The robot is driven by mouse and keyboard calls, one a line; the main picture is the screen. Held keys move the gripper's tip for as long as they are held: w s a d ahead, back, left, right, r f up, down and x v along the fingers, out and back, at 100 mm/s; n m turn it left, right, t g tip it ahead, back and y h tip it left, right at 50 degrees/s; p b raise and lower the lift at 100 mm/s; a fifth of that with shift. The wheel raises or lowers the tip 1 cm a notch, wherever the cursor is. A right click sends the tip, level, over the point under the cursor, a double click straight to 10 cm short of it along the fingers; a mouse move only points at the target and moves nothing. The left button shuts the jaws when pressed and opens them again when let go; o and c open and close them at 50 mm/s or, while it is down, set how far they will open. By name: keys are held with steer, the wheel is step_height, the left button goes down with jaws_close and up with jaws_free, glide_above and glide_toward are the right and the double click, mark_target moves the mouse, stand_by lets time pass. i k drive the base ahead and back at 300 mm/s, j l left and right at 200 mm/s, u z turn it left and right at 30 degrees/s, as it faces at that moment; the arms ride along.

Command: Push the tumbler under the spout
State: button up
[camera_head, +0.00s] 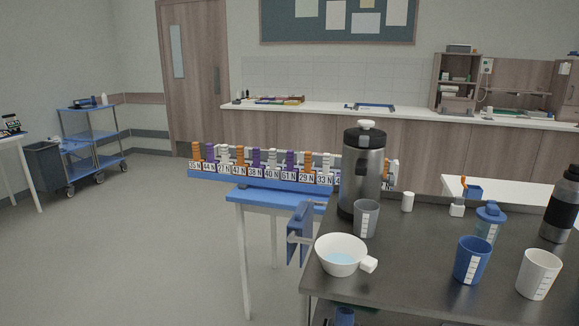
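A silver and black dispenser (362,165) with a white top knob stands at the back left of the dark steel table (410,275). Its spout cannot be made out. A grey tumbler (366,219) stands upright close in front of it, overlapping its lower part. Whether they touch, I cannot tell. A blue tumbler (472,261) with white marks and a white tumbler (538,274) stand upright at the table's front right. Which one the task means is not clear. My gripper is not in view.
A white handled bowl (342,254) holding pale blue liquid stands at the front left. A blue lidded cup (489,222), a dark bottle (562,204) and a small white cup (408,202) stand further back. A blue bracket-like part (300,232) is at the left edge. The table's middle is clear.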

mark_target(367, 211)
steer(key=i+j+z, duration=0.1)
steer(key=z, duration=0.4)
steer(key=i+j+z, duration=0.2)
steer(key=j+z, duration=0.15)
steer(key=j, duration=0.25)
steer(key=i+j+z, duration=0.2)
steer(key=j, duration=0.15)
steer(key=i+j+z, duration=0.1)
steer(key=j, duration=0.4)
steer(key=i+j+z, duration=0.1)
steer(key=j, duration=0.4)
steer(key=i+j, duration=0.1)
steer(key=j, duration=0.4)
steer(key=i+j, duration=0.1)
steer(key=j, duration=0.35)
steer(key=i+j, duration=0.1)
steer(key=j, duration=0.4)
steer(key=i+j, duration=0.1)
steer(key=j, duration=0.35)
